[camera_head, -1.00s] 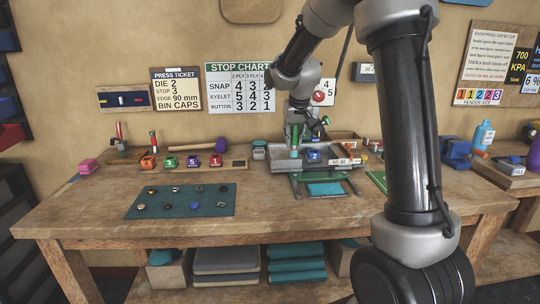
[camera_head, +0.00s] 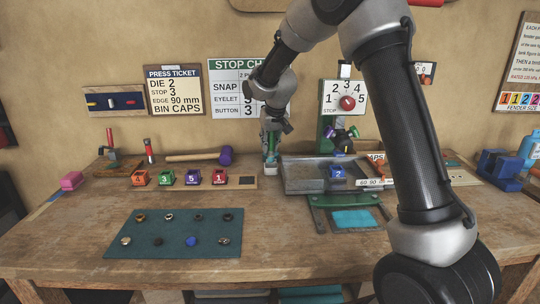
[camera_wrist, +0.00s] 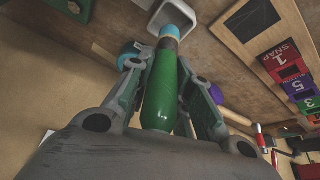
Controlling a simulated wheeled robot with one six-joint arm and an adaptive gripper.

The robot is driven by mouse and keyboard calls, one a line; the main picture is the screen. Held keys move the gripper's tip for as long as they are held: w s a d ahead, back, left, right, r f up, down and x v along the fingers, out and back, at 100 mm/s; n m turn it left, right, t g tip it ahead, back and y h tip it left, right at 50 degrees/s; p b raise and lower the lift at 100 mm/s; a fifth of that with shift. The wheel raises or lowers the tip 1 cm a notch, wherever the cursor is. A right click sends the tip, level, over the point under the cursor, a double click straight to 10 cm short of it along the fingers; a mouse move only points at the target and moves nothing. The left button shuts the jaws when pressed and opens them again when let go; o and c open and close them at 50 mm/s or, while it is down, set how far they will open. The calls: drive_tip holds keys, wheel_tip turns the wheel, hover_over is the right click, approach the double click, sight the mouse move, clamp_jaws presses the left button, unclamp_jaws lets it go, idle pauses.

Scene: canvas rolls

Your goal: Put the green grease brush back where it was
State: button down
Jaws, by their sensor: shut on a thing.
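The green grease brush (camera_wrist: 160,98) has a green handle, a brown band and a light blue tip. My gripper (camera_wrist: 166,68) is shut around its handle in the wrist view, with the tip pointing away from my wrist. The tip overlaps a small pale square cup (camera_wrist: 158,20); I cannot tell whether it is inside. In the head view my gripper (camera_head: 271,138) points down at the back of the bench, just left of the press. The cup (camera_head: 269,171) shows low under it, and the brush is small and partly hidden there.
The press tray (camera_head: 305,176) stands close to the right of my gripper. A purple-headed mallet (camera_head: 195,157) lies to the left, behind a wooden strip (camera_head: 242,182) of coloured numbered blocks. A teal mat (camera_head: 172,247) with small fittings lies in front. Bare bench lies between.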

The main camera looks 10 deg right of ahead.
sight(269, 153)
drive_tip(key=shift+f, duration=1.9)
drive_tip(key=shift+f, duration=0.2)
drive_tip(key=c, duration=1.3)
unclamp_jaws()
drive_tip(key=shift+r, duration=0.1)
drive_tip(key=v, duration=1.2)
drive_tip(key=shift+r, duration=0.15)
